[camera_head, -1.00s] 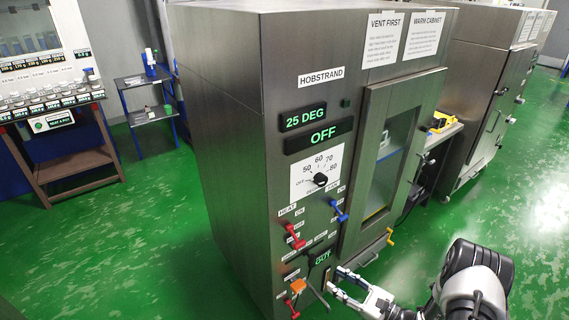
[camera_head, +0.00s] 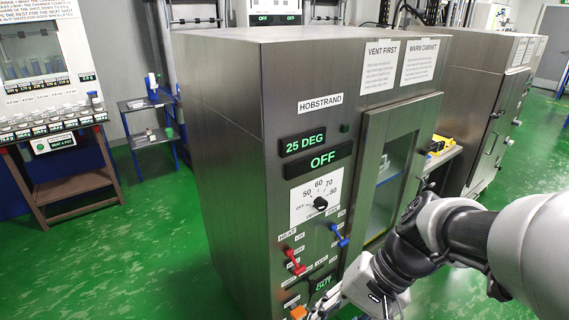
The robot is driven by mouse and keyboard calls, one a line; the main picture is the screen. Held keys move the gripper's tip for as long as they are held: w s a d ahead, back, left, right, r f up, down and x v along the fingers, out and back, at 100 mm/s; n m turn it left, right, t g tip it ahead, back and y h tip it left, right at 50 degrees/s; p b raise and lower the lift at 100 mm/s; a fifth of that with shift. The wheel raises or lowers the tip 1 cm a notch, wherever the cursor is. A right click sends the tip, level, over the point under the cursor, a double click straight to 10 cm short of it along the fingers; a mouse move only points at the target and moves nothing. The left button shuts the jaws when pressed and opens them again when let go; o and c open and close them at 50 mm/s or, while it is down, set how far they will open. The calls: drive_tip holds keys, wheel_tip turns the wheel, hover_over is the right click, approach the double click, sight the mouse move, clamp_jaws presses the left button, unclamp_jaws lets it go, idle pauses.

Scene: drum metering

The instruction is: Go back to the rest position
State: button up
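My gripper (camera_head: 328,303) is at the bottom edge of the head view, in front of the lower control panel of the steel cabinet. My arm reaches in from the right and bends down toward it. The fingertips are small and partly cut off by the picture's edge, so their opening cannot be made out. I see nothing clearly held. The cabinet (camera_head: 225,130), labelled HOBSTRAND, shows 25 DEG and OFF on its displays. An orange part (camera_head: 298,312) is just left of the gripper.
A red lever (camera_head: 294,262) and a blue lever (camera_head: 339,235) stick out from the cabinet front, close to my arm. The glazed cabinet door (camera_head: 390,175) is behind my arm. A blue-legged stand (camera_head: 150,138) is at the left. Green floor (camera_head: 165,230) is open at the left.

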drive_tip(key=s+d+r+n+t+h, duration=0.4)
drive_tip(key=s+d+r+t+h, duration=0.1)
drive_tip(key=s+d, duration=0.1)
drive_tip(key=shift+s+d+n+h, duration=0.15)
drive_tip(key=shift+s+n+h, duration=0.2)
drive_tip(key=shift+s, duration=0.3)
idle(3.4)
